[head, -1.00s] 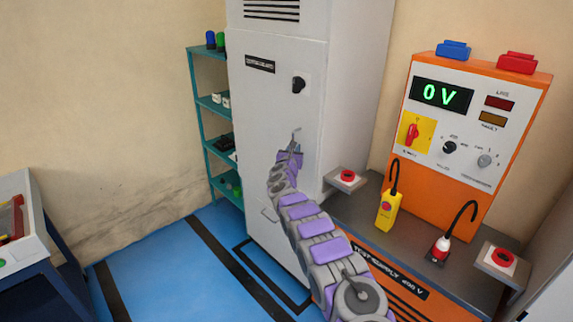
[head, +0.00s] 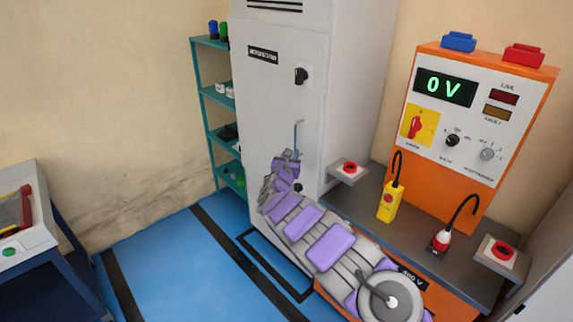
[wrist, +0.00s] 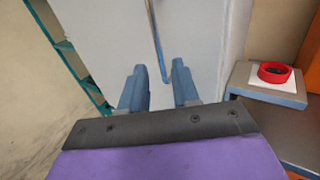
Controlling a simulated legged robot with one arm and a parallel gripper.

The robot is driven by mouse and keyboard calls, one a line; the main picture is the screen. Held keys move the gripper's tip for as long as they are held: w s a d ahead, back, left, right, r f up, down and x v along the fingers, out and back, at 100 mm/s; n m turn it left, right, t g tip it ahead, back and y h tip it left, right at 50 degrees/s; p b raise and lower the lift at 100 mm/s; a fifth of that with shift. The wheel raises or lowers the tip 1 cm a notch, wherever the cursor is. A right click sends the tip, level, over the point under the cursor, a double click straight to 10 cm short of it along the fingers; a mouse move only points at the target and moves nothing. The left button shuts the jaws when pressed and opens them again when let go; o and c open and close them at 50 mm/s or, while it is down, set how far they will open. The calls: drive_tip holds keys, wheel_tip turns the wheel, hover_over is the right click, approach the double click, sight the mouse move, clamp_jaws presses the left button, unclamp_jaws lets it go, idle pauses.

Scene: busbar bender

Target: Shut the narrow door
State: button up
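The tall, narrow grey-white cabinet door (head: 265,105) stands at the centre of the head view and looks flush with its cabinet, with no gap that I can make out. It has a black knob (head: 301,75) and a thin vertical metal handle (head: 298,134), which also shows in the wrist view (wrist: 155,40). My gripper (head: 287,156) is in front of the door at the handle's lower end. In the wrist view its two fingers (wrist: 160,78) are apart, with the lower end of the handle appearing between the tips. I cannot tell whether they touch it. My arm hides the lower door.
A teal shelf (head: 213,133) stands left of the cabinet. On the right are an orange test panel (head: 428,122) reading 0 V and a grey bench (head: 365,212) with a yellow pendant (head: 389,204) and red button boxes (head: 349,168). Blue floor (head: 180,265) is free at left.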

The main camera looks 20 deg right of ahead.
drive_tip(key=v, duration=0.6)
drive_tip(key=shift+a+p, duration=0.25)
drive_tip(key=shift+p, duration=0.2)
